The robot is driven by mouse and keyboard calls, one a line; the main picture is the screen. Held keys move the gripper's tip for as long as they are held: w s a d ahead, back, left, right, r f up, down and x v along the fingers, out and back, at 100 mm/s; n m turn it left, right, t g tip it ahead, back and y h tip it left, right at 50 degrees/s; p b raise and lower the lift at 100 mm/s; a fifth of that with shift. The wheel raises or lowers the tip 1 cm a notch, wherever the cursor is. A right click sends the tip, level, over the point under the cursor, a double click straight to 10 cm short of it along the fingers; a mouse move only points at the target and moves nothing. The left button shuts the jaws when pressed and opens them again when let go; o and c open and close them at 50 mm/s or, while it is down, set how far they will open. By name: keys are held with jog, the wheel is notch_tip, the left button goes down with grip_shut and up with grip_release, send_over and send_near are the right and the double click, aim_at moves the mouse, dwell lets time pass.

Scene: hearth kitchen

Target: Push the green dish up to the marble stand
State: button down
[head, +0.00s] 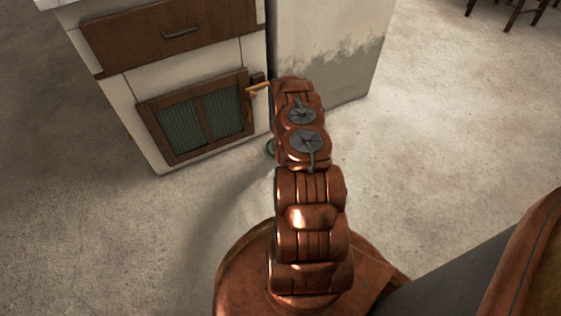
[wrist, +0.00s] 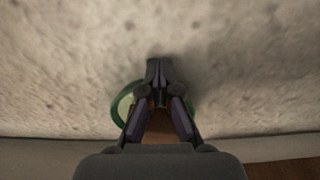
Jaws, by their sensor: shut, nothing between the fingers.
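The green dish (wrist: 116,108) lies on the floor in the wrist view, its rim showing on both sides of my gripper (wrist: 157,66). In the head view a small part of the green dish (head: 270,147) shows at the left edge of my arm, near the foot of the cabinet. My gripper is shut and empty, over the dish; I cannot tell if it touches it. My arm hides the gripper in the head view. No marble stand can be made out for certain.
A cream cabinet (head: 120,112) with brown drawer and green-panelled door stands at upper left. A pale block with grey patches (head: 340,50) stands right beside it. Dark wooden furniture legs (head: 510,12) show at top right. The floor to left and right is clear.

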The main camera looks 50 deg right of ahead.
jog(key=shift+w+d, duration=0.2)
jog(key=shift+w, duration=0.35)
jog(key=shift+w+d, duration=0.15)
jog(key=shift+w, duration=0.35)
jog(key=shift+s, duration=0.1)
jog(key=shift+s+a+r+p, duration=0.1)
jog(key=shift+s+a+p, duration=0.15)
jog(key=shift+s+p, duration=0.25)
jog(key=s, duration=0.1)
jog(key=s+p, duration=0.1)
jog(key=a, duration=0.1)
jog(key=shift+s+r+p, duration=0.3)
jog(key=shift+s+p, duration=0.05)
jog(key=shift+s, duration=0.05)
notch_tip(320, 180, up, 9)
jog(key=p, duration=0.2)
jog(key=shift+w+r+p, duration=0.15)
jog(key=shift+r+p, duration=0.05)
jog(key=shift+p, duration=0.1)
